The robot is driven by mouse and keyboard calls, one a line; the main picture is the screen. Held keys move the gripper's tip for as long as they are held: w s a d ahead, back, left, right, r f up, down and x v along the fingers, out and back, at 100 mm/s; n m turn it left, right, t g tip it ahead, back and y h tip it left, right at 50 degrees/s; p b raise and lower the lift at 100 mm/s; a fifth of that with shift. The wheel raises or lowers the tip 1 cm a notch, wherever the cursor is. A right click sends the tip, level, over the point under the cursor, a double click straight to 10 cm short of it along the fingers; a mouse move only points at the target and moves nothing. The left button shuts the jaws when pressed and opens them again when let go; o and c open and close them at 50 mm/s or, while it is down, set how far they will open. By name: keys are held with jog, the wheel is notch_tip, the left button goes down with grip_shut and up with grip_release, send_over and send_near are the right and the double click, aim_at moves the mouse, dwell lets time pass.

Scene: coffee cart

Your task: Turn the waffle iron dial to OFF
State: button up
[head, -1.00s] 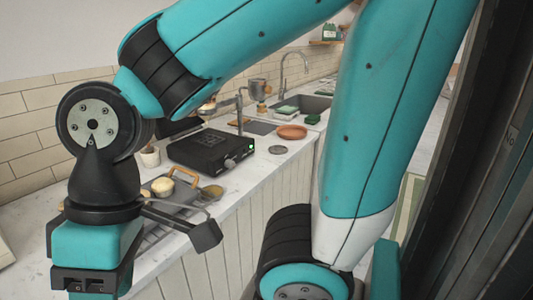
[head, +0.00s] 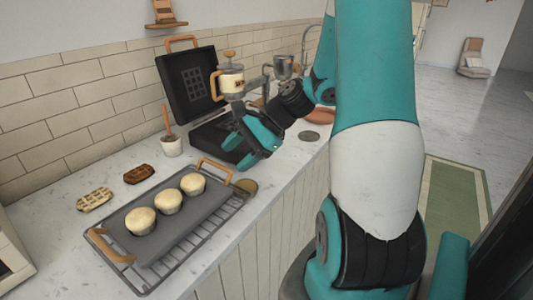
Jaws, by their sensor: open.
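The waffle iron stands on the counter with its black lid (head: 190,85) raised against the tiled wall and its black base (head: 207,142) lying flat. My gripper (head: 240,138) is open and empty, at the front right of the base, with its teal fingers pointing left. The dial cannot be seen; my gripper and wrist cover that side of the base. I cannot tell whether a finger touches the waffle iron.
A tray (head: 165,250) with several muffins lies on a wire rack in front. A white cup (head: 171,147) stands beside the base.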

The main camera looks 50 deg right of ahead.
jog(key=s+d+f+m+t+h, duration=0.25)
jog(key=s+d+m+t, duration=0.2)
jog(key=d+m, duration=0.5)
jog(key=s+d+f+m+t+h, duration=0.25)
jog(key=s+d+m, duration=0.25)
jog(key=d+m, duration=0.5)
jog(key=shift+n+t, duration=0.3)
jog(key=shift+n, duration=0.45)
jog(key=p+x, duration=0.1)
jog(key=x, duration=0.4)
jog(key=p+x, duration=0.1)
jog(key=x, duration=0.5)
jog(key=p+x, duration=0.1)
jog(key=x, duration=0.4)
jog(key=shift+w+d+f, duration=0.2)
jog(key=shift+d+f, duration=0.15)
jog(key=c, duration=0.9)
